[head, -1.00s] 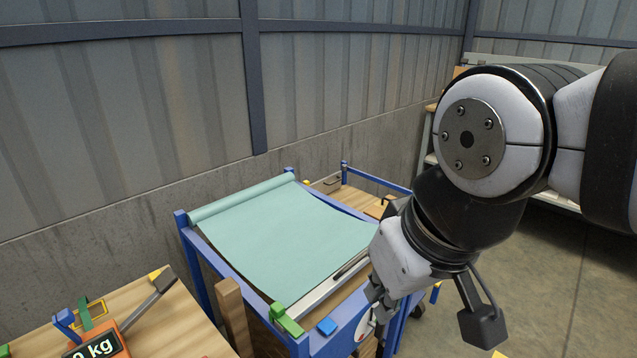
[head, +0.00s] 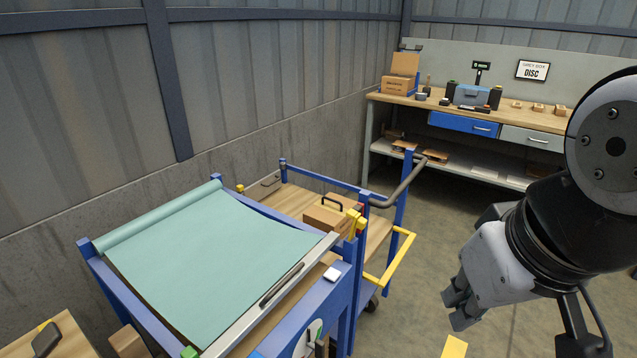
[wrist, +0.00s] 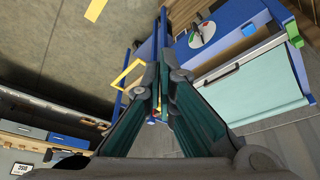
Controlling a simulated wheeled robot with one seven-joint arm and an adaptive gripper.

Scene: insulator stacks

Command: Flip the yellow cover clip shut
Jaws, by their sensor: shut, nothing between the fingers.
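A yellow clip-like piece (head: 354,220) sits by the blue post at the far right corner of the teal sheet's stand; I cannot tell for sure that it is the cover clip or how far it is open. My gripper (head: 456,310) is over the floor to the right of the stand, apart from it and pointing down. In the wrist view my gripper (wrist: 160,88) has its fingers together, with nothing between them. A small yellow patch (wrist: 156,113) shows partly hidden behind the fingers there.
The teal sheet (head: 205,255) lies on a blue-framed stand. A blue cart with a yellow bar (head: 392,270) and a cardboard box (head: 325,214) stands behind. A workbench (head: 470,112) is at the back. Open floor lies right of the stand.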

